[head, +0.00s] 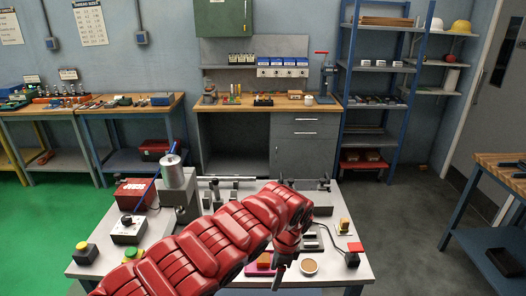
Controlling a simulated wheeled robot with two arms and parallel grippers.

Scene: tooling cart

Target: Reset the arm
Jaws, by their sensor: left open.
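My left arm, covered in red segments, reaches from the lower left across the white-topped cart (88,268). Its gripper (279,276) points down over the near side of the cart, beside a pink tray (258,270) with an orange block. It is open; I see nothing held between its fingers, though they are small and partly covered by the arm. My right gripper does not show.
On the cart's left are a grey cylinder on a block (175,172), a control box (129,230), and yellow and green buttons. A red-topped item (355,248) is at the right. Beyond are a workbench (262,105) and a blue shelf (375,66).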

